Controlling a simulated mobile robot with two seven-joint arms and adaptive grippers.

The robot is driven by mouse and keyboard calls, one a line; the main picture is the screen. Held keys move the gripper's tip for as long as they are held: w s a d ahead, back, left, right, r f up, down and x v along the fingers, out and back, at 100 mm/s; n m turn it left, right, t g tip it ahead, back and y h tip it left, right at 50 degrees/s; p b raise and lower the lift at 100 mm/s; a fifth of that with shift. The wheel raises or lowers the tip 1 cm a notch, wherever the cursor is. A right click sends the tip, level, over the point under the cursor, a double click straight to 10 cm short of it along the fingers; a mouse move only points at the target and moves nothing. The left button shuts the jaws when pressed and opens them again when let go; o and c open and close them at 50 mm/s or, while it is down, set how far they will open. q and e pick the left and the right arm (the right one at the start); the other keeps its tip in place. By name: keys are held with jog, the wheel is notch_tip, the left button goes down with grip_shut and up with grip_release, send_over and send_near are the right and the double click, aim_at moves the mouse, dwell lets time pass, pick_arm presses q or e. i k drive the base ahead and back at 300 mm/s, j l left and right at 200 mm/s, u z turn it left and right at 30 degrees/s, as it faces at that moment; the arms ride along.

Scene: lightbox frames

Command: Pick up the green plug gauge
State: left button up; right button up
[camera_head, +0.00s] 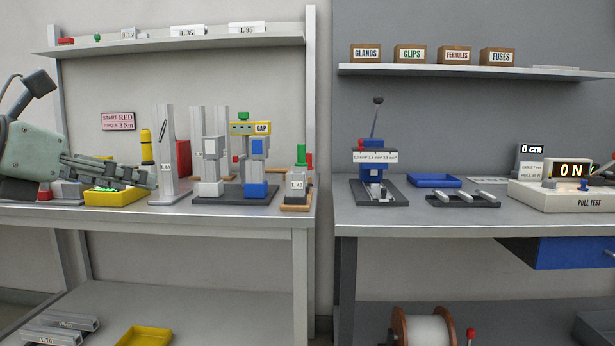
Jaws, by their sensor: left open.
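A green plug-shaped piece (301,155) stands upright on a grey block labelled about 1.40, at the right end of the left bench. A red piece shows just beside it, and a wooden base (296,207) lies under the block. I cannot tell for sure that this is the plug gauge; a small green item (104,189) also lies in the yellow tray. My left gripper (148,178) reaches in from the left, open, its fingers over the right part of that tray and far left of the upright green piece. My right gripper is out of view.
A yellow tray (125,196) lies under my left gripper. A grey upright profile (168,150) stands just right of the fingertips. The fixture with the yellow GAP block (250,128) stands between it and the green piece. A gap separates the left bench (230,220) from the right bench.

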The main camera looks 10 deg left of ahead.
aim_at(301, 163)
jog(key=i+l, duration=0.15)
jog(key=i, duration=0.3)
jog(key=i+l, duration=0.2)
jog(key=i, duration=0.2)
jog(key=i+l, duration=0.15)
jog(key=i, duration=0.3)
jog(key=i+l, duration=0.2)
jog(key=i, duration=0.2)
